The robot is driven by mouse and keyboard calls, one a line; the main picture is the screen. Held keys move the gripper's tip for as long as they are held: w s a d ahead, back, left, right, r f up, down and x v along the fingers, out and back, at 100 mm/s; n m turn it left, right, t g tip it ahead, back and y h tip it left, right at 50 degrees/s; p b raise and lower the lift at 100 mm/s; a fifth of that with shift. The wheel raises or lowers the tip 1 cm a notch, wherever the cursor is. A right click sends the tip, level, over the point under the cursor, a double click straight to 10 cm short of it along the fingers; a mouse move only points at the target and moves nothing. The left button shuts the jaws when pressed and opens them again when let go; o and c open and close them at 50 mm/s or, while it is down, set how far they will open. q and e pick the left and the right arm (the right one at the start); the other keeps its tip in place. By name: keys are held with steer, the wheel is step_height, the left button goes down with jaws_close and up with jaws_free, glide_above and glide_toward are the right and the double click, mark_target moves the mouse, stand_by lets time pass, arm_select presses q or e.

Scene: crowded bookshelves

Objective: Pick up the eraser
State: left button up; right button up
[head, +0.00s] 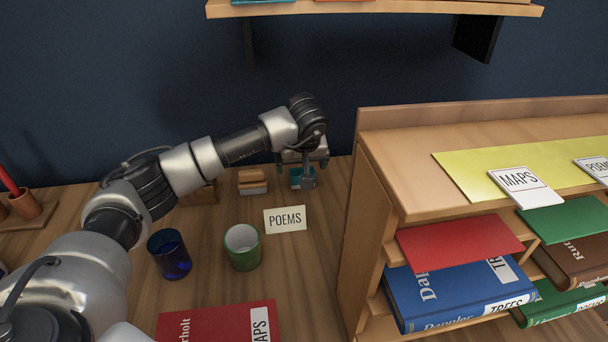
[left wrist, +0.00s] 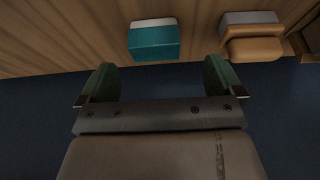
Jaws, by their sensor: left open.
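The eraser (left wrist: 154,42), a teal block with a white end, lies on the wooden desktop. In the head view it shows partly (head: 296,181) behind and below my left gripper (head: 303,167). My left gripper is open, with nothing between its fingers. In the left wrist view its fingers (left wrist: 160,82) stand apart, and the eraser lies beyond the tips, roughly in line with the gap. My right gripper is not in view.
A wooden block with a grey layer (head: 252,182) lies left of the eraser. A POEMS card (head: 285,219), green cup (head: 242,247) and blue glass (head: 170,254) stand nearer. A bookshelf (head: 365,210) rises at the right, and the dark blue wall is close behind.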

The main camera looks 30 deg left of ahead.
mark_target(302, 171)
arm_select(q)
steer(key=x, duration=0.4)
steer(key=p+x, duration=0.1)
steer(key=x, duration=0.1)
steer(key=shift+w+d+f, duration=0.15)
steer(key=shift+w+f, duration=0.2)
steer(key=shift+w, duration=0.1)
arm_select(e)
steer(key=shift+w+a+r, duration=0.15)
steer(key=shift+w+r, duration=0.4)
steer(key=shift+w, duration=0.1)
arm_select(q)
steer(key=shift+c, duration=0.2)
steer(key=c, duration=1)
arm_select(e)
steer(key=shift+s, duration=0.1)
arm_select(q)
steer(key=shift+r, duration=0.15)
